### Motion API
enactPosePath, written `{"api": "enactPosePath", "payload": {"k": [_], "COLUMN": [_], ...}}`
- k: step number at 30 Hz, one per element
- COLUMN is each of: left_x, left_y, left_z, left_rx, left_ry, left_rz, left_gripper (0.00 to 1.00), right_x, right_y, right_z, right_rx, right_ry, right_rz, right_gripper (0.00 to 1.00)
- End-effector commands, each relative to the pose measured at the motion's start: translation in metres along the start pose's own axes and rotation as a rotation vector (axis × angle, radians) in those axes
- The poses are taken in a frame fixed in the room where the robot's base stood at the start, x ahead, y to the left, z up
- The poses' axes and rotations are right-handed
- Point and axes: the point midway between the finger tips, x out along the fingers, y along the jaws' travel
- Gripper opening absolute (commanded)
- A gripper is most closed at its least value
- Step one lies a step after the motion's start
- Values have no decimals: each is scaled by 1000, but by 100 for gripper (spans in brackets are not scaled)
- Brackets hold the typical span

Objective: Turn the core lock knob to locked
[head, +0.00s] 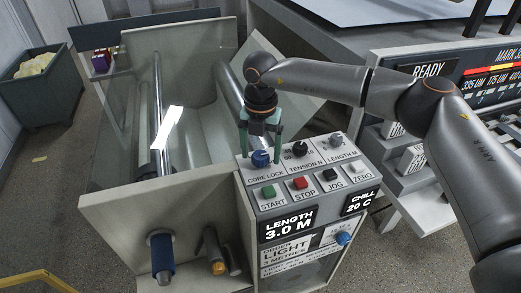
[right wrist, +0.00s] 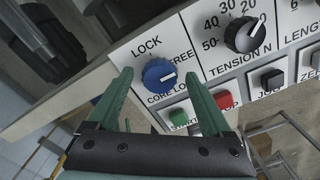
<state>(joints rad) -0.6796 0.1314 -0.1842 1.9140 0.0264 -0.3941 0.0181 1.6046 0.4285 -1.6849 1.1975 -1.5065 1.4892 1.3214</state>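The blue core lock knob (head: 261,158) sits at the left of the top row on the control panel. In the right wrist view the knob (right wrist: 159,74) has LOCK printed at its upper left and FREE at its right. Its white mark points right, toward the FREE side. My right gripper (head: 260,142) is above the knob with its green fingers apart. In the wrist view the open fingertips (right wrist: 158,78) lie to either side of the knob, with nothing between them held; whether they touch it I cannot tell. My left gripper is not in view.
The tension knob (head: 300,148) and length knob (head: 336,140) stand right of the core lock. Below are the green start button (head: 269,191), red stop button (head: 300,183), and black jog button (head: 331,175). A clear guard with rollers (head: 157,110) is at the left.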

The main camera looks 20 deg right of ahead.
Motion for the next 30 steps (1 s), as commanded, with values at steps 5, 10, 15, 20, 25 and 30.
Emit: {"api": "enactPosePath", "payload": {"k": [5,10,15,20,25,30], "left_x": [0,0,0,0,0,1], "left_y": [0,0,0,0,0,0], "left_z": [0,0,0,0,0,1], "left_rx": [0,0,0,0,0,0], "left_ry": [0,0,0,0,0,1], "left_rz": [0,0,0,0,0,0], "left_gripper": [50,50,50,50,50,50], "right_x": [0,0,0,-1,-1,0], "right_y": [0,0,0,0,0,0], "right_z": [0,0,0,0,0,0], "right_rx": [-1,-1,0,0,-1,-22], "right_ry": [0,0,1,1,1,1], "right_rz": [0,0,0,0,0,0], "right_gripper": [65,46,27,9,0,0]}}
